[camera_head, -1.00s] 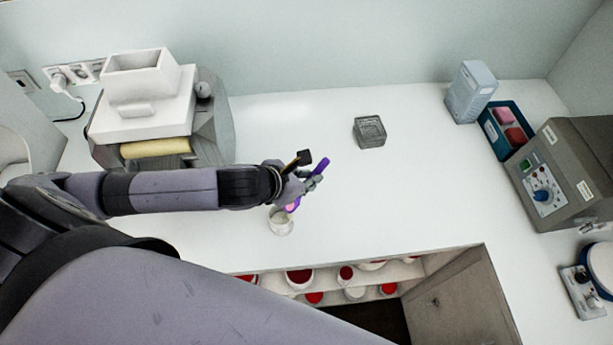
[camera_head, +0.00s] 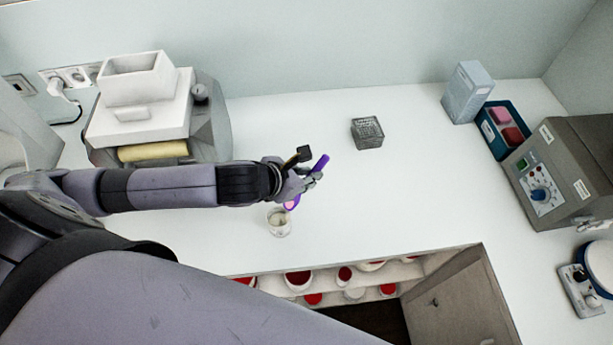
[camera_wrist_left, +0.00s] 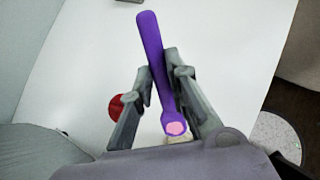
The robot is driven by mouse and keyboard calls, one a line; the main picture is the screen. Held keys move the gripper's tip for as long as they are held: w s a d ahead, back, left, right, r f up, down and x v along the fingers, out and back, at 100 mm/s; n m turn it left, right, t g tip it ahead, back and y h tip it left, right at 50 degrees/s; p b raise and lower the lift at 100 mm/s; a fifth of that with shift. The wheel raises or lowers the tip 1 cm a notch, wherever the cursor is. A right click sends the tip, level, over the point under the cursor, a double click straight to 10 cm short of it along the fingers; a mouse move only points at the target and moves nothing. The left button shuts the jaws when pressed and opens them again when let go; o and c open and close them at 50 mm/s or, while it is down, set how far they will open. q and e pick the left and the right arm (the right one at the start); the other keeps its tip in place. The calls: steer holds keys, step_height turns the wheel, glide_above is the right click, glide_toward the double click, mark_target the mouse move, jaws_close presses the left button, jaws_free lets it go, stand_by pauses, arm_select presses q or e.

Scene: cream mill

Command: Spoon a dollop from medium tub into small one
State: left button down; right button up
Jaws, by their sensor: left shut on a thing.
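My left gripper (camera_head: 305,180) is shut on a purple spoon (camera_head: 320,164), held by its handle above the counter. The left wrist view shows the spoon (camera_wrist_left: 152,45) between the two fingers (camera_wrist_left: 163,92), with a pink dollop (camera_wrist_left: 176,128) in its bowl. In the head view the bowl end is just above and beside a small whitish tub (camera_head: 279,225) standing on the counter. I cannot tell whether the bowl is over the tub's opening. I cannot tell which tub is the medium one. My right gripper is not in view.
Below the counter's front edge, an open shelf holds several white tubs with red tops or contents (camera_head: 299,279). A grey square basket (camera_head: 367,132) stands farther back. A grey machine (camera_head: 555,170) stands at right, a white-topped machine (camera_head: 140,110) at left. The counter between is mostly clear.

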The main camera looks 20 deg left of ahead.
arm_select(q)
steer(key=shift+r, duration=2.4)
